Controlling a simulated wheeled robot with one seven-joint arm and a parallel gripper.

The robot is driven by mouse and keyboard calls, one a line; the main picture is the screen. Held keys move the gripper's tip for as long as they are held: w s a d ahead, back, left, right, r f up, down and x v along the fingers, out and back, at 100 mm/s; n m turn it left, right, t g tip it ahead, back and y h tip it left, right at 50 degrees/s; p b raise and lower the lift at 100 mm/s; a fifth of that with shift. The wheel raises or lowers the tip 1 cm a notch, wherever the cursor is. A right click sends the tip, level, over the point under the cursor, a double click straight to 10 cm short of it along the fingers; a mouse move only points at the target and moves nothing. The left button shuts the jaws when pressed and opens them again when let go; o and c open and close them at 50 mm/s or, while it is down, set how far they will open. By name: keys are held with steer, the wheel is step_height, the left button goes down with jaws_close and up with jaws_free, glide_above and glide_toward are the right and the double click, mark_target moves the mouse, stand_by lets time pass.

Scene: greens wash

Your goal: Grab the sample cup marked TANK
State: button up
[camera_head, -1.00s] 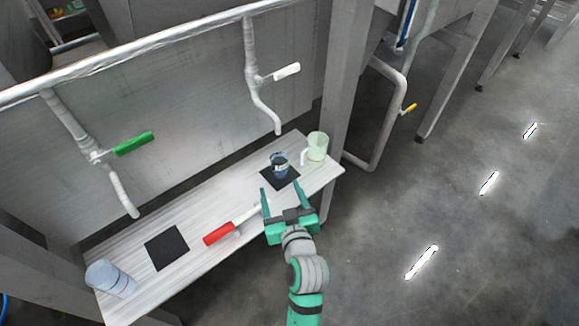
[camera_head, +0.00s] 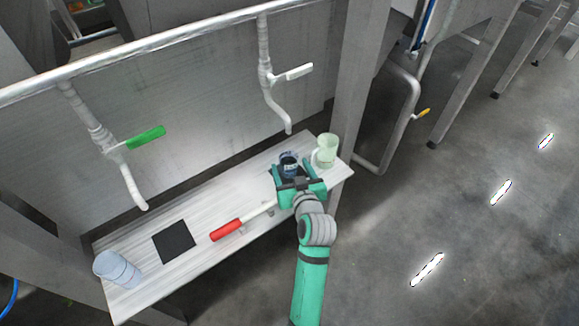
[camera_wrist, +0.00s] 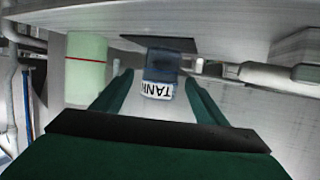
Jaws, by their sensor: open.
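The sample cup (camera_head: 288,161) is small and dark blue and stands on a black mat near the right end of the shelf. In the wrist view the cup (camera_wrist: 161,66) shows a white label reading TANK, upside down in the picture. My gripper (camera_head: 292,167) is open with its fingers on either side of the cup. In the wrist view the cup lies between the two green fingers (camera_wrist: 158,84), with a gap visible on each side. The mat (camera_wrist: 158,42) is mostly hidden by the cup and gripper in the head view.
A red-handled tool (camera_head: 226,230) lies left of my gripper. An empty black mat (camera_head: 174,241) and a pale blue container (camera_head: 117,268) are farther left. Green (camera_head: 146,137) and white (camera_head: 298,72) tap handles hang above the shelf.

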mark_target(291, 168)
steer(key=shift+x, duration=1.65)
steer(key=shift+f, duration=0.1)
steer(key=c, duration=1.2)
